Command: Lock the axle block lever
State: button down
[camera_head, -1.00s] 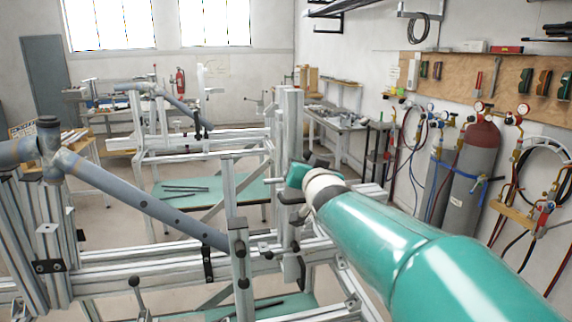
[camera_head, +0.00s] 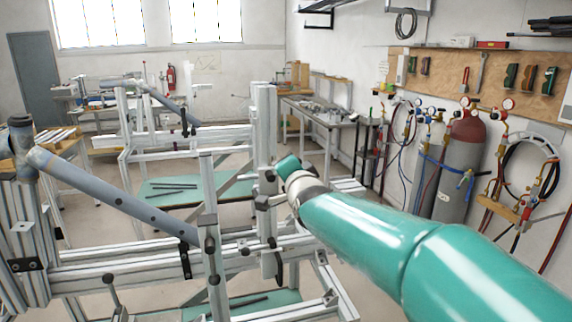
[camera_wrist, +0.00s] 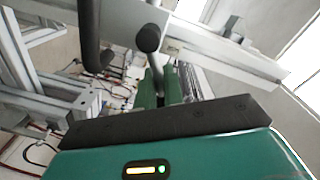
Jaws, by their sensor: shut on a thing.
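My gripper (camera_wrist: 158,92) shows its green fingers in the wrist view, shut around a dark handle. I take this handle to be the axle block lever (camera_wrist: 148,38), a black bar with a rounded end pointing toward the camera. The grip itself and the axle block cannot be made out there. A second black rounded bar (camera_wrist: 88,35) stands left of the lever in the wrist view.
A grey-blue frame tube (camera_head: 120,195) slopes across the jig on the left. Aluminium rails (camera_head: 120,275) and a short post (camera_head: 209,225) stand close to my arm. Gas cylinders (camera_head: 462,160) with hoses stand by the right wall. A second jig stands behind.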

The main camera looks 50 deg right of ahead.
jog(key=shift+s+d+f+m, duration=0.1)
jog(key=shift+f+m, duration=0.3)
jog(key=shift+m, duration=0.6)
jog(key=shift+s+d+f+m, duration=0.15)
jog(key=shift+f+m, duration=0.3)
jog(key=shift+m, duration=0.55)
jog(key=shift+w+d+f+m, duration=0.1)
jog(key=shift+f+m, duration=0.3)
jog(key=shift+m, duration=0.6)
jog(key=c, duration=1.6)
grip_release()
jog(key=shift+s, duration=0.1)
jog(key=v, duration=1.3)
jog(key=shift+s+a, duration=0.15)
jog(key=shift+s, duration=0.2)
